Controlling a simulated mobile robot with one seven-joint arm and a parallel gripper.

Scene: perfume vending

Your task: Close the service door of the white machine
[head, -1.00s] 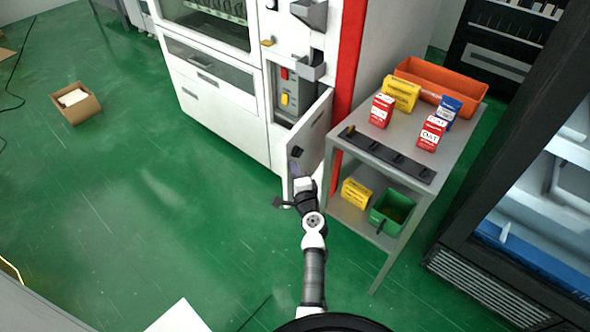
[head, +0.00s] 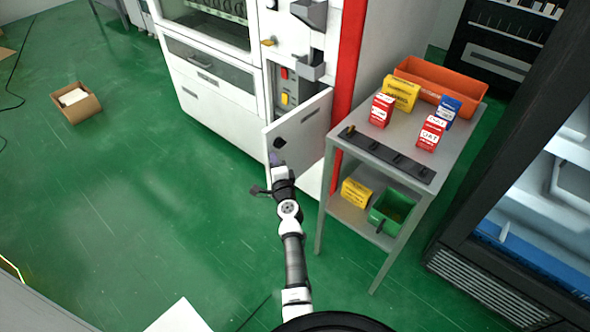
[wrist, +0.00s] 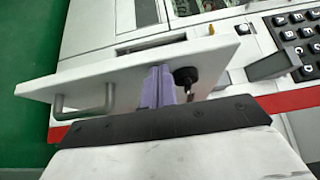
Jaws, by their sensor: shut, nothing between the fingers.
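The white machine (head: 222,123) stands at the upper left with a red stripe down its right edge. Its service door (head: 305,135) is a white panel standing partly open at the machine's lower right front, with part of the recess and its red and yellow switches visible above it. My gripper (head: 277,160) is at the door's outer face near its left edge. In the wrist view, my gripper's purple fingers (wrist: 158,88) are together and empty, close to the door (wrist: 80,82), beside a black knob (wrist: 186,76). A grey bar handle (wrist: 85,108) shows at the left. Contact is unclear.
A grey side table (head: 330,185) with boxes and an orange bin (head: 440,85) stands close right of the door. A dark fridge (head: 520,190) is further right.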

